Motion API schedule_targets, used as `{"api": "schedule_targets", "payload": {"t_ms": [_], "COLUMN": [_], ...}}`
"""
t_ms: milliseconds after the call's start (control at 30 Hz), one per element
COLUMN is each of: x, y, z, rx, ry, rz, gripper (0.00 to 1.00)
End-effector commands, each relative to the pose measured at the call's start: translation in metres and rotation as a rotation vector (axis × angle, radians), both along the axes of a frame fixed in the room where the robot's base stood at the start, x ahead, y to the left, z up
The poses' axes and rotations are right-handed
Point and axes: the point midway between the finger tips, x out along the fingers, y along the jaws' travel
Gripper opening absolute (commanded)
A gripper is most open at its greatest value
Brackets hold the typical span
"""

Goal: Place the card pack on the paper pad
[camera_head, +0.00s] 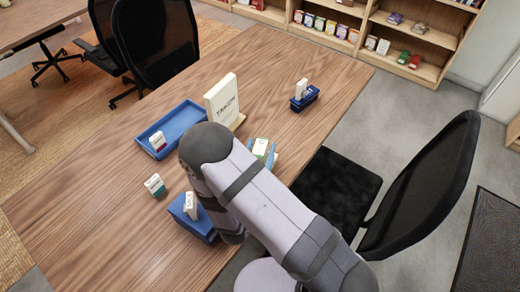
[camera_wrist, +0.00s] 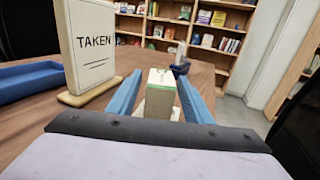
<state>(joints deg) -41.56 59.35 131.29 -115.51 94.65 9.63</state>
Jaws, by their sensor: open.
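My gripper (camera_wrist: 160,98) is open, with its blue fingers on either side of a pale card pack (camera_wrist: 160,78) with a green edge. In the head view the card pack (camera_head: 261,146) shows between the fingers near the table's right edge, just beyond my arm. I cannot tell whether the fingers touch it.
A sign reading TAKEN (camera_head: 221,98) stands beyond the gripper. A blue tray (camera_head: 184,117) holds a white and red pack (camera_head: 158,141). A white and teal pack (camera_head: 155,185) stands nearer. Blue holders with cards stand at the far right (camera_head: 304,103) and beside my arm (camera_head: 190,222).

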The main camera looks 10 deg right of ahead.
Motion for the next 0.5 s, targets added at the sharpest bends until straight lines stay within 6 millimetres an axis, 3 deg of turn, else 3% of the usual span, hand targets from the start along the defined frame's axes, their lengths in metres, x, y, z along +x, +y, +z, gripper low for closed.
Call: {"api": "schedule_targets", "payload": {"t_ms": [400,500], "x": [-0.049,-0.046], "y": [0.022,0.02], "z": [-0.003,0.019], "rx": [-0.001,0.005], "ry": [0.001,-0.003], "rz": [0.008,0.001], "gripper": [0.46,0.46]}}
